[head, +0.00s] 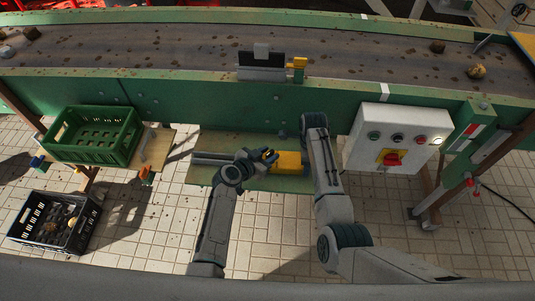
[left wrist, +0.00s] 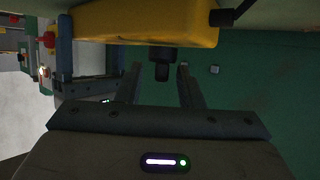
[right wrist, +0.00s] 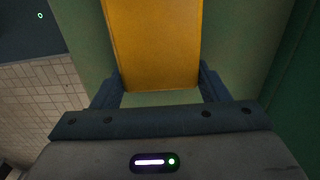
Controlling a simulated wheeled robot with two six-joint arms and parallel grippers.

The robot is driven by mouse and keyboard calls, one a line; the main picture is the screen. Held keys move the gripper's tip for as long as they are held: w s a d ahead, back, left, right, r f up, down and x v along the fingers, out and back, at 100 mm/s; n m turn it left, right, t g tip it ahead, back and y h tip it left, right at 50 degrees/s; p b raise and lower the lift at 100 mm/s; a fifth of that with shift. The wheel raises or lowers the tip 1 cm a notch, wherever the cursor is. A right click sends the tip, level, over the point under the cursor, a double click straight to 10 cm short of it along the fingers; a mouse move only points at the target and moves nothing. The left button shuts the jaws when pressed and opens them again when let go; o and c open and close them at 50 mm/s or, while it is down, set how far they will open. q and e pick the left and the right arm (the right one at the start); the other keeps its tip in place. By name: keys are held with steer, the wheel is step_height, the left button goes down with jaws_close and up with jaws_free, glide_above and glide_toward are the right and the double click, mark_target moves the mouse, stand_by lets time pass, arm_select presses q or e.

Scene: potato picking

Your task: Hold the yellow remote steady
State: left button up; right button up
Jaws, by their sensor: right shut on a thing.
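The yellow remote (head: 289,162) is a yellow box seen between my two arms, beside the green conveyor frame. My right gripper (right wrist: 160,85) is shut on the remote (right wrist: 155,40), with a finger at each side of its end. In the head view, my right arm hides that gripper. My left gripper (head: 268,154) is at the remote's left end. In the left wrist view, the remote (left wrist: 145,22) spans the top, with a black stub (left wrist: 162,62) under it. The left fingers (left wrist: 162,80) stand apart on either side of the stub, with gaps visible.
The conveyor belt (head: 185,47) runs across the back with several potatoes or clods. A white control box (head: 390,165) with a red switch stands right of my right arm. A green crate (head: 90,157) and a black crate (head: 28,236) are at left. Tiled floor lies below.

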arm_select(q)
steer(key=shift+r, duration=0.1)
steer(key=v, duration=1.2)
